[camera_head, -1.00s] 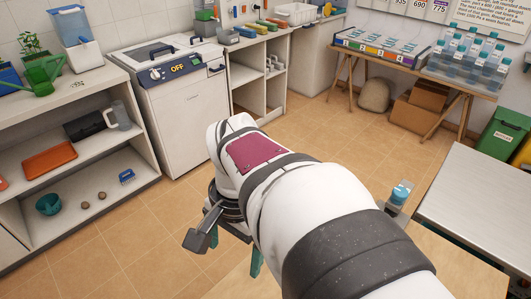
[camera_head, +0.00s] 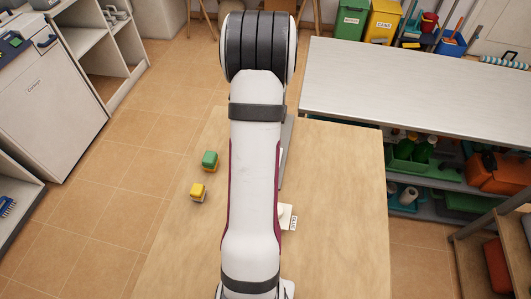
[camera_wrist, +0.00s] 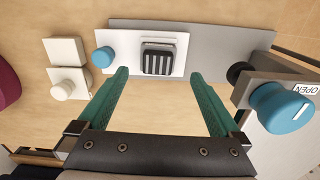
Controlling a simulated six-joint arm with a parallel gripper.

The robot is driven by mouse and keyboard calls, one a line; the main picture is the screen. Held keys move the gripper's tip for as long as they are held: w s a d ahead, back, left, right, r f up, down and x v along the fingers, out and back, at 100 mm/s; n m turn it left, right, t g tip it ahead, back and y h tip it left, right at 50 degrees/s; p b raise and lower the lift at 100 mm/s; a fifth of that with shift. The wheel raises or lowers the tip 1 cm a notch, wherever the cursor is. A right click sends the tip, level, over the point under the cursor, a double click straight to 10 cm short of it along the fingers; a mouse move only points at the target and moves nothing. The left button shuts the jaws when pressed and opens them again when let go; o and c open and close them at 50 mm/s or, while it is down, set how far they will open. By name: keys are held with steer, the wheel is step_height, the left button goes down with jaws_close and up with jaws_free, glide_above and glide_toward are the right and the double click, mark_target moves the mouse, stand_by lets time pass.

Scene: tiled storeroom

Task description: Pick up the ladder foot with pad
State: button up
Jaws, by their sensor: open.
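My gripper (camera_wrist: 158,74) shows in the wrist view with two green fingers spread wide and nothing between them. Just beyond the fingertips, roughly centred between them, a small dark block with pale ribs (camera_wrist: 158,60) sits on a white plate (camera_wrist: 120,63). It may be the ladder foot with pad, but I cannot tell for certain. A blue knob (camera_wrist: 103,57) is on the same plate, left of the block. In the head view my arm hides my gripper and this block.
A larger blue knob (camera_wrist: 284,107) by an OPEN label is close to the right finger. A white knob (camera_wrist: 66,88) is at left. Green (camera_head: 209,160) and yellow (camera_head: 198,191) blocks lie on the wooden table (camera_head: 340,220). A metal-topped bench (camera_head: 420,90) stands behind.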

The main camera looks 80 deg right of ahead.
steer(key=f, duration=0.5)
steer(key=shift+w+a+f, duration=0.15)
steer(key=shift+a+f, duration=0.05)
steer(key=shift+f, duration=0.15)
steer(key=c, duration=1.5)
